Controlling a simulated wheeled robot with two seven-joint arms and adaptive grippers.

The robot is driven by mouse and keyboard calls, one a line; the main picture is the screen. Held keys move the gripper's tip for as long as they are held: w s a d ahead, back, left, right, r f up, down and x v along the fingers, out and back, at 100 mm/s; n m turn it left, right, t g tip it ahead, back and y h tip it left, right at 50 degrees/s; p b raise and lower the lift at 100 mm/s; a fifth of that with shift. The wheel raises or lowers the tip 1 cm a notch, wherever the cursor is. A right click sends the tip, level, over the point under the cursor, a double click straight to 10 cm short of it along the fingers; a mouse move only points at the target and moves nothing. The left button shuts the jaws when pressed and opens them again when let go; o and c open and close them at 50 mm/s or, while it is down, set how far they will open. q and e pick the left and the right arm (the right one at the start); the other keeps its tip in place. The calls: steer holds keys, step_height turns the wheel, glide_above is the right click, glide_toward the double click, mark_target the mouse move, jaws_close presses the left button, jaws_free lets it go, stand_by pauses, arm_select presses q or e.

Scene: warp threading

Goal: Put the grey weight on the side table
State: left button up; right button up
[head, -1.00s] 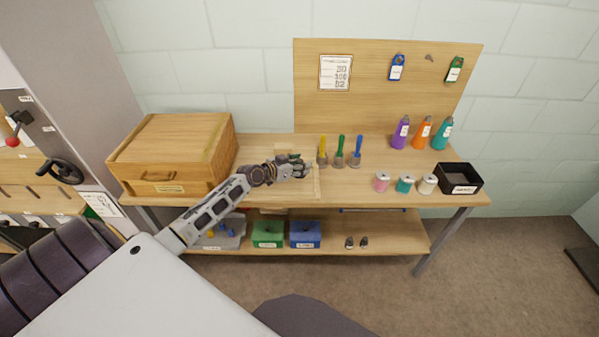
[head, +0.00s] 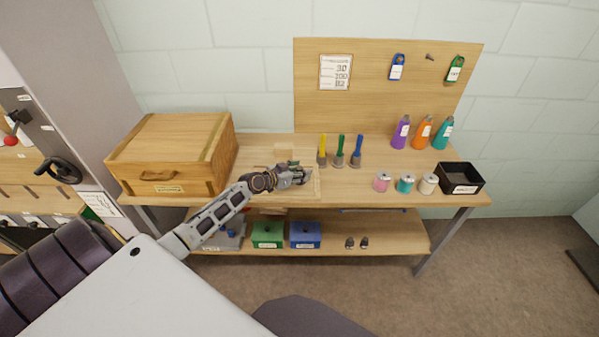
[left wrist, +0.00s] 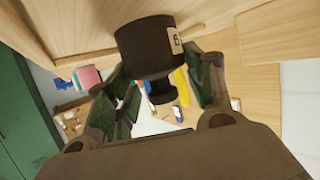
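My left gripper (head: 301,176) is over the front middle of the wooden bench top (head: 375,205), beside a pale board (head: 308,190). In the left wrist view its two green-padded fingers (left wrist: 166,98) are spread apart. A dark grey weight (left wrist: 143,46) with a white label, a narrow neck and a knob shows there, with the knob between the fingers. Gaps show on both sides of the knob, and I see no clear contact. The weight cannot be made out in the head view. No separate side table can be identified. My right gripper is not in view.
A wooden chest (head: 172,150) stands left on the bench. Yellow, green and blue-handled tools (head: 340,152), spools (head: 405,184), bottles (head: 423,133) and a black box (head: 459,178) stand right. Green (head: 268,235) and blue boxes (head: 306,235) and two small dark objects (head: 356,243) are on the lower shelf.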

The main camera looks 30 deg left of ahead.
arm_select(q)
steer(key=shift+o, duration=1.2)
steer(key=shift+r, duration=0.1)
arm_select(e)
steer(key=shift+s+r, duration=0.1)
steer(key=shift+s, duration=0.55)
